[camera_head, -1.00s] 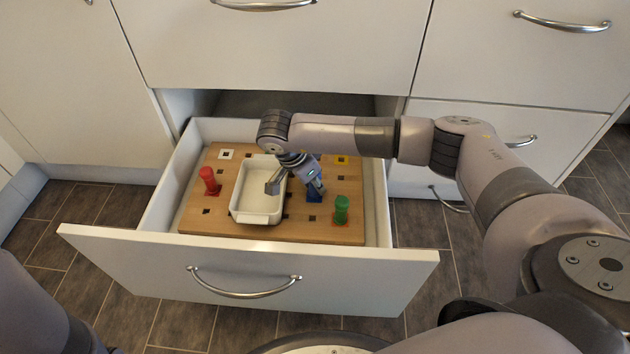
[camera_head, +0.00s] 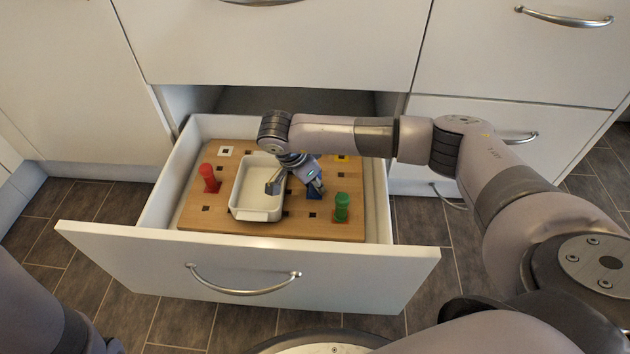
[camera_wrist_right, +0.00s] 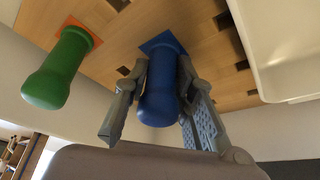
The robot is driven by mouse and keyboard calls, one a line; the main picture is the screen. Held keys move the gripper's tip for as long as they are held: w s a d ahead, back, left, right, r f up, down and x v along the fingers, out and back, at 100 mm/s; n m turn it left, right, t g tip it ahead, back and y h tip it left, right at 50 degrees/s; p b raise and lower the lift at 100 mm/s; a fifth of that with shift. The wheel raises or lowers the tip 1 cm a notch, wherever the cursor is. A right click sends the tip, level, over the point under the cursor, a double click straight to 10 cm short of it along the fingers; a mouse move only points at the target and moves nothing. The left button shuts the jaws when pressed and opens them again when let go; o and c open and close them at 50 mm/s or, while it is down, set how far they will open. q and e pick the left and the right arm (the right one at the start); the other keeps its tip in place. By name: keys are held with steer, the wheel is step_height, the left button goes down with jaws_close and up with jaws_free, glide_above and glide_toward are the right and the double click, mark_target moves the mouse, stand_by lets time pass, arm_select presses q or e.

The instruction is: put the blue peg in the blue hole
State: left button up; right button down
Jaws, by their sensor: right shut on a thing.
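The blue peg (camera_wrist_right: 160,92) is in the right wrist view with its lower end over the blue square (camera_wrist_right: 158,42) on the wooden board. It looks upright there; how deep it sits in the hole cannot be told. My right gripper (camera_wrist_right: 162,108) has one finger on each side of the peg and is shut on it. In the head view my right gripper (camera_head: 297,185) is over the board (camera_head: 270,228), and only a small blue patch (camera_head: 314,192) shows by its finger; the rest is hidden. My left gripper is out of view.
A green peg (camera_head: 341,207) stands on a red-orange square close to my right gripper. A red peg (camera_head: 209,178) stands at the board's left. A white dish (camera_head: 257,216) lies on the board. The open drawer's front (camera_head: 245,268) and walls surround the board.

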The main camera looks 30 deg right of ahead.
steer(key=c, duration=1.2)
jaws_free()
steer(key=shift+r, duration=0.1)
steer(key=v, duration=1.1)
steer(key=shift+a+r, duration=0.2)
steer(key=shift+r, duration=0.15)
